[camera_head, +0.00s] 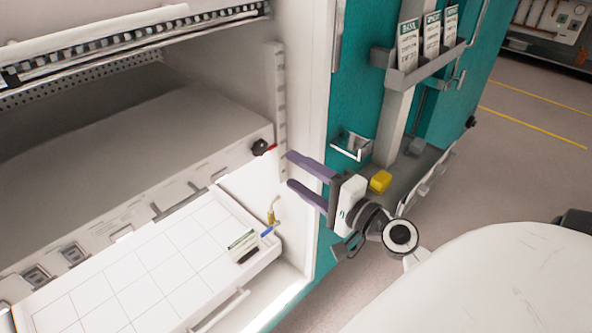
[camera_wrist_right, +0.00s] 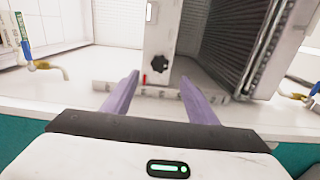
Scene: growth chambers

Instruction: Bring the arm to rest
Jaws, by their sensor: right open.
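My right gripper (camera_head: 290,169) shows in the camera_head view at the opening of the white growth chamber (camera_head: 312,90). Its two purple fingers are apart, point left toward the chamber's inner side and hold nothing. In the right wrist view the same gripper (camera_wrist_right: 159,78) is open, with empty space between the fingers. A dark round knob (camera_wrist_right: 159,64) on a white panel shows beyond the fingers. The right arm is bent below and to the right of the gripper. My left gripper is in neither view.
A white gridded tray (camera_head: 130,285) sits low in the chamber, with small labels at its right end. A brass-coloured fitting (camera_head: 271,214) is beside it. On the teal outer wall are a card rack (camera_head: 425,68), a metal bracket (camera_head: 352,146) and a yellow block (camera_head: 380,181).

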